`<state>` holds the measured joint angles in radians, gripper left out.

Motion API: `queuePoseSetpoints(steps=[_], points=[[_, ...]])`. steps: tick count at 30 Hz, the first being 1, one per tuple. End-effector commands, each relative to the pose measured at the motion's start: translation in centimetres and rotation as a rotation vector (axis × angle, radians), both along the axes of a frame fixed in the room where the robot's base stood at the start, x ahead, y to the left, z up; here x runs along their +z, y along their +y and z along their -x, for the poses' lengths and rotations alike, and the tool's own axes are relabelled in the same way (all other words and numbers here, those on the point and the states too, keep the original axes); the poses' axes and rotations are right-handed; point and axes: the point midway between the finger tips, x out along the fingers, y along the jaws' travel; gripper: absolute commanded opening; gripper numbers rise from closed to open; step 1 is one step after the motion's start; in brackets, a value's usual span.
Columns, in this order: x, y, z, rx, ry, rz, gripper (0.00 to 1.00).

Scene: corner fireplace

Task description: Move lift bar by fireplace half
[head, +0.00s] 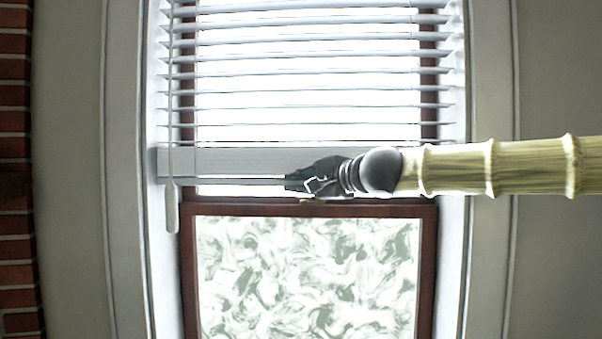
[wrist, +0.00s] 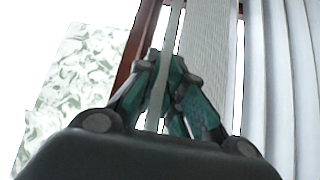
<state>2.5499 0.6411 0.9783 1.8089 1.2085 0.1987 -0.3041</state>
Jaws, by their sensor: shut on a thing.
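The lift bar (head: 230,181) is the thin pale strip along the bottom of the white window blind (head: 300,70), below its wide flat bottom rail (head: 235,160). My gripper (head: 293,182) comes in from the right and is shut on the bar near the middle of the window. In the wrist view the green-and-black fingers of my gripper (wrist: 166,65) close around the narrow bar (wrist: 174,22). The part of the bar between the fingers is partly hidden. In the head view, my arm covers the bar's right part.
A dark red-brown window frame (head: 310,210) holds a patterned lower pane (head: 310,270) below the bar. A hanging white wand (head: 171,205) is at the blind's left. Brick (head: 15,180) stands at the far left. Plain wall (head: 555,80) is on the right.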

Motion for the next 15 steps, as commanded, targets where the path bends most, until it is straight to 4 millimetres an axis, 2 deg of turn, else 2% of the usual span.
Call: queuePoseSetpoints(steps=[1,15], points=[[-2.1,0.0,0.0,0.002,0.001,0.003,0.00],[-11.7,-0.6,-0.1,-0.007,0.002,0.003,0.00]])
